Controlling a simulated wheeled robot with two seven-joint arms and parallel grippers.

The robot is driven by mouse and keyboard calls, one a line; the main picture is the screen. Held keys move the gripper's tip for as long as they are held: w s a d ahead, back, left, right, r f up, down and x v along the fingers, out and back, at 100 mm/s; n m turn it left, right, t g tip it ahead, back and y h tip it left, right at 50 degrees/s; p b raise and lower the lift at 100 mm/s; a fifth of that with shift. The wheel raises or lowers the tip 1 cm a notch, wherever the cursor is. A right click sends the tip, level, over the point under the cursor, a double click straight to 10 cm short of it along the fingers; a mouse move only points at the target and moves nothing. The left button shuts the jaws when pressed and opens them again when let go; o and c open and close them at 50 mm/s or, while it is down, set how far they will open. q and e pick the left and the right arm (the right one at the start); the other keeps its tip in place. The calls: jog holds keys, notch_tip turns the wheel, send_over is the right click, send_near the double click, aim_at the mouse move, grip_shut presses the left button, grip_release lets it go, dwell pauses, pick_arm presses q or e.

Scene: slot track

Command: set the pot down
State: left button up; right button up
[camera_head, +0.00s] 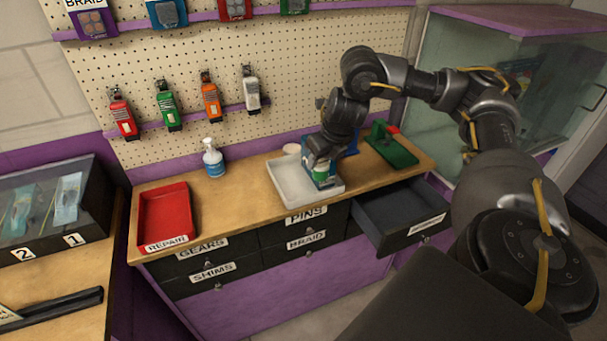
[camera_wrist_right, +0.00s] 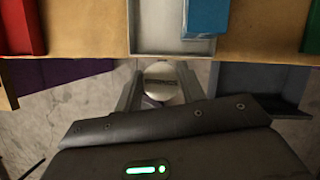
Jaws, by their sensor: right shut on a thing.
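The pot (camera_head: 320,173) is small, with white and green showing in the head view. In the right wrist view it shows from above as a round pale top with dark lettering (camera_wrist_right: 160,82). My right gripper (camera_head: 318,160) is shut on it, one finger on each side in the wrist view. In the head view the pot appears in front of a blue box, over the right part of the white tray (camera_head: 283,187). I cannot tell how high it is above the tray. My left gripper is not in view.
The blue box (camera_wrist_right: 206,15) is at the tray's right side. An open drawer (camera_head: 400,210) juts out below. Bare wood lies left of the white tray.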

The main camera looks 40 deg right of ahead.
jog(key=shift+d, duration=0.15)
jog(key=w+f+b, duration=0.2)
jog(key=w+f, duration=0.3)
jog(key=w, duration=0.5)
jog(key=b, duration=0.2)
send_over(290, 184)
notch_tip(290, 184, down, 4)
jog(key=shift+s+d+f, duration=0.1)
jog(key=shift+s+f, duration=0.05)
jog(key=shift+f, duration=0.3)
notch_tip(290, 184, down, 2)
jog(key=shift+f, duration=0.1)
jog(key=shift+w+f, duration=0.2)
jog(key=shift+f, duration=0.3)
jog(key=shift+r, duration=0.1)
